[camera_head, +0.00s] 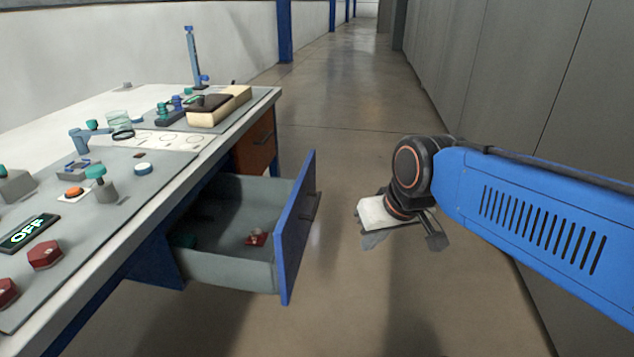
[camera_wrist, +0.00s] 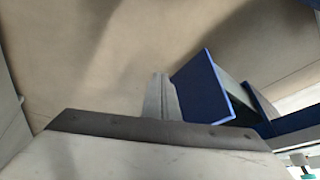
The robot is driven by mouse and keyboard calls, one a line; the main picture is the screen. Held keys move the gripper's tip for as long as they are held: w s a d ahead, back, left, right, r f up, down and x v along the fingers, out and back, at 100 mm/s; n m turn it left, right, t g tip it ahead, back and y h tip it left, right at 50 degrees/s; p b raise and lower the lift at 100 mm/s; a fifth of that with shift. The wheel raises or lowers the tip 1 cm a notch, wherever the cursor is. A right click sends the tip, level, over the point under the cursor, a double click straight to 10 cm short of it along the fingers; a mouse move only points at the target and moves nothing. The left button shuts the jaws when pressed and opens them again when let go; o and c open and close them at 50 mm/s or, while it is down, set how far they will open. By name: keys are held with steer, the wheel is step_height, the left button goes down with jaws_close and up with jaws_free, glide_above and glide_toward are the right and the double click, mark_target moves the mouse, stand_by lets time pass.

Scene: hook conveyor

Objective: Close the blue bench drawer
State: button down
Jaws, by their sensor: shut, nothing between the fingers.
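The blue bench drawer (camera_head: 297,228) is pulled well out from under the workbench, with its blue front facing right and a dark handle (camera_head: 311,206) on it. A small red item (camera_head: 256,238) and something green lie inside its grey tray. My gripper (camera_head: 405,243) hangs over the floor to the right of the drawer front, apart from it. It is shut and empty. In the wrist view the blue drawer front (camera_wrist: 203,88) is right of the fingers (camera_wrist: 162,95), with a gap of floor showing around them.
The workbench (camera_head: 175,165) on the left carries red knobs, an OFF sign (camera_head: 29,234), a magnifier and a brush-like block (camera_head: 219,106). A brown drawer (camera_head: 254,142) beyond the blue one is shut. Grey cabinets (camera_head: 520,70) line the right. Floor between is clear.

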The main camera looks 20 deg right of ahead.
steer(key=w+d+r+m+t+y, duration=0.1)
steer(key=w+d, duration=0.2)
steer(key=w, duration=0.8)
steer(key=w+d+r+m, duration=0.15)
steer(key=w+d, duration=0.25)
steer(key=w, duration=0.6)
steer(key=w+d+m+t+y, duration=0.1)
steer(key=w+d+m, duration=0.15)
steer(key=w, duration=0.85)
steer(key=w+a+f, duration=0.5)
steer(key=w+f, duration=0.2)
steer(key=f, duration=0.1)
steer(key=shift+w+a+n, duration=0.2)
steer(key=shift+w+n, duration=0.1)
steer(key=w+a, duration=0.6)
steer(key=a, duration=0.4)
steer(key=w+a, duration=0.6)
steer(key=a, duration=0.5)
steer(key=shift+w+a, duration=0.1)
